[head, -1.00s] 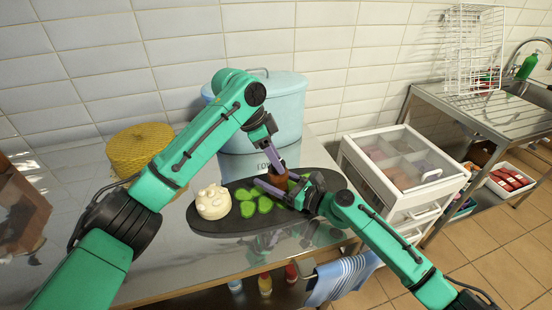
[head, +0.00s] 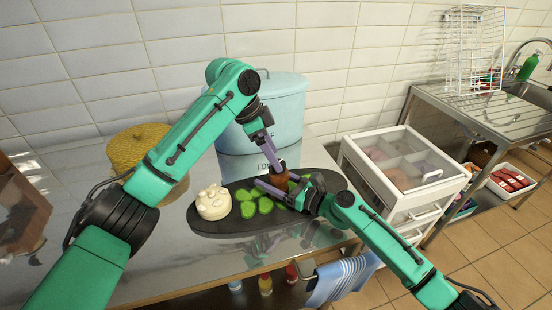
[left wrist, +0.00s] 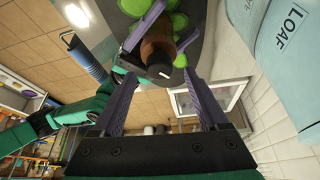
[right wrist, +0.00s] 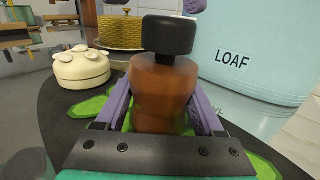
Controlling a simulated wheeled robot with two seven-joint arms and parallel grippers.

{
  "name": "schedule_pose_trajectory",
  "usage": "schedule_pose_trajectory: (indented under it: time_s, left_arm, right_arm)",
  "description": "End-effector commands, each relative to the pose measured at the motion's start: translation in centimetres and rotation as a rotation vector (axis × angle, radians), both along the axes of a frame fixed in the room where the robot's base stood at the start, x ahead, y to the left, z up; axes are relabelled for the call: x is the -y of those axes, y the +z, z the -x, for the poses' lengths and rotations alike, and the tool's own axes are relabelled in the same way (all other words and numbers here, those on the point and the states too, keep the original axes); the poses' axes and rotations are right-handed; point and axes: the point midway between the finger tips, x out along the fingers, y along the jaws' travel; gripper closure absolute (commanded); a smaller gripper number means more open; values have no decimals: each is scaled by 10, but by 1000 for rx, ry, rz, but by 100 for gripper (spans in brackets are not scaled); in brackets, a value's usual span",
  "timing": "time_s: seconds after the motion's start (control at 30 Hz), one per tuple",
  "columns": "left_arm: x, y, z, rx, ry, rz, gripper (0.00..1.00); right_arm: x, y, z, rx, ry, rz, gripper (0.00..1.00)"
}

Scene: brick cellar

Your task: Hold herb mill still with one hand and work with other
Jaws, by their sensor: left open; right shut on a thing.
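The herb mill (head: 281,180) has a brown body and a black knob on top. It stands upright on a dark oval board (head: 210,228). My right gripper (head: 272,186) is shut around the mill's body from the right; in the right wrist view the fingers flank the brown body (right wrist: 160,98). My left gripper (head: 271,158) is open and points down above the mill. In the left wrist view the black knob (left wrist: 158,66) is near the left fingertips (left wrist: 160,76), apart from them as far as I can tell.
Green leaf-like pieces (head: 247,207) and a cream round object (head: 213,203) lie on the board. A blue LOAF bin (head: 285,100) stands close behind. A yellow woven basket (head: 137,148) is back left. A white drawer unit (head: 440,188) stands right. The metal counter is bare at front left.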

Motion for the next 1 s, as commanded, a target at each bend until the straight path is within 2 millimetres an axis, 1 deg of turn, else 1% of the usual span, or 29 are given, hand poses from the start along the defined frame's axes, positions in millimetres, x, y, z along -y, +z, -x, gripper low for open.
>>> schedule_pose_trajectory:
  time_s: [0.03, 0.1, 0.2, 0.3, 0.4, 0.5, 0.7, 0.77, 0.87, 0.97, 1.0]
  left_arm:
    - [-5, 13, 0, 4, 1, 1, 24]
    - [-13, 31, 1, 5, 1, 2, 24]
    - [-24, 56, 3, 4, 2, 1, 24]
    - [-32, 76, 4, 3, 1, 0, 24]
    - [-37, 87, 5, 1, 0, 1, 24]
    - [-39, 90, 6, -1, 0, 0, 24]
    - [-39, 89, 6, 0, 0, 0, 24]
    - [-40, 86, 4, 7, 2, -12, 24]
    - [-50, 67, -6, 61, 2, -89, 24]
    - [-71, 31, -24, 183, -21, -269, 24]
    - [-82, 16, -31, 247, -47, -366, 24]
  right_arm:
    - [0, 0, 0, 0, -1, 0, 95]
    - [0, 0, 0, 0, -1, 0, 95]
    - [0, 0, 0, 0, 0, 0, 95]
    - [0, 0, 0, 0, 0, 0, 95]
    - [0, 0, 0, 0, 0, 0, 95]
    - [0, 0, 0, 1, 0, -1, 95]
    - [0, 0, 0, 1, -1, -1, 95]
    - [0, 0, 0, 1, -1, -1, 95]
    - [0, 0, 0, 1, 0, -1, 95]
    - [0, 0, 0, 1, 0, -1, 95]
    - [0, 0, 0, 1, 0, 0, 95]
